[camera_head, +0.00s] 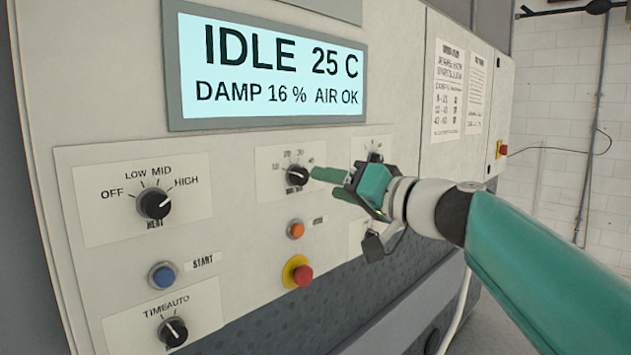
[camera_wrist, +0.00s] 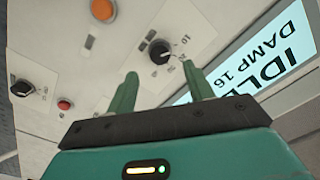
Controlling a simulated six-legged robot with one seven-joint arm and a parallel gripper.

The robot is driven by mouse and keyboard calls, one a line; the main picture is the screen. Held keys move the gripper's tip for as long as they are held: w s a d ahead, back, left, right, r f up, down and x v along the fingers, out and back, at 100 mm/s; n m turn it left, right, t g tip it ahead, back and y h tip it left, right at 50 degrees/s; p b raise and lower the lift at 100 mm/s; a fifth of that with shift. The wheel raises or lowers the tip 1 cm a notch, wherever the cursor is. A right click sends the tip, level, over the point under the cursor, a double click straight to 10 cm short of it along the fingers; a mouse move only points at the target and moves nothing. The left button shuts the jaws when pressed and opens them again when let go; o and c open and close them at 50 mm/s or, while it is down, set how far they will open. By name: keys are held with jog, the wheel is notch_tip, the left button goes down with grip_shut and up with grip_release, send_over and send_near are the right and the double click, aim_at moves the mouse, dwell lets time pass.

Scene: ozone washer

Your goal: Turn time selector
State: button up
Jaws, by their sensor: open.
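The time selector appears to be the black round knob (camera_head: 297,175) on a white plate below the display, with printed numbers around its upper side. The wrist view also shows this knob (camera_wrist: 160,52). My gripper (camera_head: 331,183) is just to the knob's right in the head view, its green fingers pointing at it. In the wrist view, my gripper (camera_wrist: 160,70) has its two fingers spread apart with nothing between them. The knob lies just beyond the fingertips, roughly centred between them. The fingers do not appear to touch it. The knob's exact setting is hard to read.
The display (camera_head: 272,65) above reads IDLE 25 C. A heat knob (camera_head: 154,204), blue start button (camera_head: 162,275) and TIME/AUTO knob (camera_head: 173,332) are left. An orange button (camera_head: 295,229) and red button (camera_head: 301,274) sit below. Another knob (camera_head: 374,157) is partly behind my gripper.

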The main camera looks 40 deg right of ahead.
jog(key=s, duration=0.7)
jog(key=shift+d, duration=0.15)
jog(key=shift+f, duration=0.1)
jog(key=w+a+f+n+g+y, duration=0.2)
jog(key=w+a+f+g, duration=0.2)
jog(key=a+f, duration=0.5)
jog(key=w+a+f+n+g+y, duration=0.1)
jog(key=w+a+f+n+g, duration=0.15)
jog(key=a+f, duration=0.65)
jog(key=s+a+f+n+g+h, duration=0.1)
jog(key=s+a+f+g, duration=0.1)
jog(key=f, duration=0.5)
jog(key=s+a+f+n+g+h, duration=0.1)
jog(key=a+f+g+h, duration=0.1)
jog(key=a+f+g, duration=0.2)
jog(key=a+f, duration=0.3)
jog(key=shift+s+a+f+n+h, duration=0.25)
jog(key=shift+s+f+n+h, duration=0.05)
jog(key=shift+s+f+n, duration=0.1)
jog(key=shift+w, duration=0.1)
